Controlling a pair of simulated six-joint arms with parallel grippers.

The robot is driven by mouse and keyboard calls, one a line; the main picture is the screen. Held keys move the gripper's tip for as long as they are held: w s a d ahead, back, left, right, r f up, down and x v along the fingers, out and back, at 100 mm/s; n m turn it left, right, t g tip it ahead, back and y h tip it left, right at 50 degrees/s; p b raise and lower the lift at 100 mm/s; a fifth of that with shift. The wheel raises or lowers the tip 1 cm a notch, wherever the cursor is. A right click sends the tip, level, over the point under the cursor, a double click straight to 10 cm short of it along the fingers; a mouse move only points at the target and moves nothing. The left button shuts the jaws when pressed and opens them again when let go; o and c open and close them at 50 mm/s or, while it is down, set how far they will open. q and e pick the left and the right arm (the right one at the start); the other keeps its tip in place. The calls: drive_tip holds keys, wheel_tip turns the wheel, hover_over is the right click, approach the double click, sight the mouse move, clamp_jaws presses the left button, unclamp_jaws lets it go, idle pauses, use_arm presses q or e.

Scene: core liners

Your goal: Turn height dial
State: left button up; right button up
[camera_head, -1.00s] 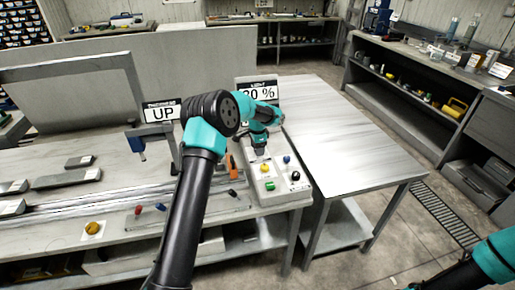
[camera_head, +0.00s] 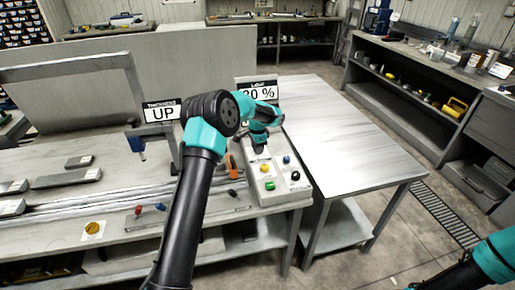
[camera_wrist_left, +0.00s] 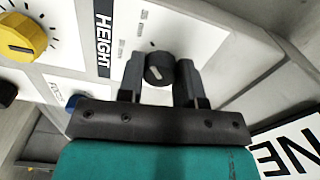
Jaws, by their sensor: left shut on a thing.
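The height dial (camera_wrist_left: 158,70) is a small dark grey round knob with a light pointer mark, on a white plate beside the black HEIGHT label (camera_wrist_left: 103,40). My left gripper (camera_wrist_left: 158,78) has one finger on each side of the dial and is shut on it. In the head view, my left gripper (camera_head: 260,146) is at the back of the control box (camera_head: 283,200), and it hides the dial there. My right arm shows only in part at the lower right; its gripper is out of view.
Close by are a yellow knob (camera_head: 265,168), a green knob (camera_head: 270,185), a blue knob (camera_head: 286,160) and a black knob (camera_head: 295,175). A bare metal table (camera_head: 345,135) is at the right.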

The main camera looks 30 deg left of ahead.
use_arm(q)
drive_tip(key=n, duration=0.4)
drive_tip(key=shift+n, duration=0.4)
drive_tip(key=n, duration=0.4)
drive_tip(key=shift+n, duration=0.3)
drive_tip(key=o, duration=0.9)
drive_tip(key=shift+o, duration=0.2)
drive_tip(key=shift+r, duration=0.1)
wheel_tip(320, 180, up, 17)
drive_tip(key=shift+r, duration=0.15)
idle(0.3)
